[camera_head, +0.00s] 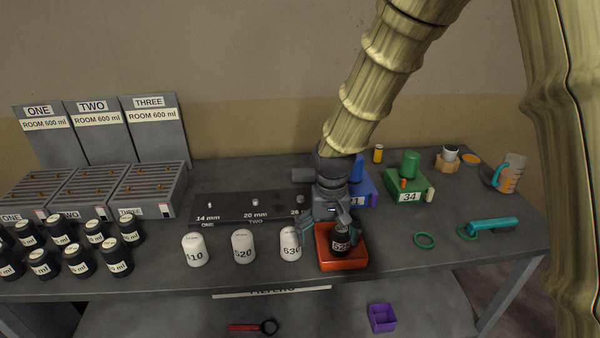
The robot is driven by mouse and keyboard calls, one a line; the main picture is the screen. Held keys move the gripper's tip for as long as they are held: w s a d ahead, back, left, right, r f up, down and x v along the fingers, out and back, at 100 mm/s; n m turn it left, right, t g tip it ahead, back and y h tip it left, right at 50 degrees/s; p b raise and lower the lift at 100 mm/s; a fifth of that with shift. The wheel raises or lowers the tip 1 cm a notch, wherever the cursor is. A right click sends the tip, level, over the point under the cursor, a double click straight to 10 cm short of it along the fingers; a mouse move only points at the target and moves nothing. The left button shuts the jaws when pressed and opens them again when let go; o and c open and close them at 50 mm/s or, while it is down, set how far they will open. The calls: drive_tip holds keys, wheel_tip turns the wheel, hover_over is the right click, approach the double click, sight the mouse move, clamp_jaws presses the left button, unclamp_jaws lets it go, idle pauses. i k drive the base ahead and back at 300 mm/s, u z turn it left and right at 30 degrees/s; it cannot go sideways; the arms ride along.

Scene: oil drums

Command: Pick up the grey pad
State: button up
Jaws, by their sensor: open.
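I cannot make out a separate grey pad for sure. My gripper (330,236) is open and points down over the near edge of the table, at the red-orange tray (343,265). A small dark bottle with a white label (341,246) stands in that tray, just below and between the fingers. I cannot tell whether the fingers touch it. My gripper and arm hide part of the tray, part of the blue box (362,190) behind and the right end of the dark grey gauge strip (230,208).
White labelled cylinders (243,247) stand left of the tray. Several dark labelled bottles (117,256) and grey racks (148,188) fill the left. A green box (406,188), green ring (425,240), teal tool (490,228) and jug (508,175) are at right. A purple box (382,318) lies below.

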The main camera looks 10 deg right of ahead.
sight(298, 174)
drive_tip(key=i, duration=1.4)
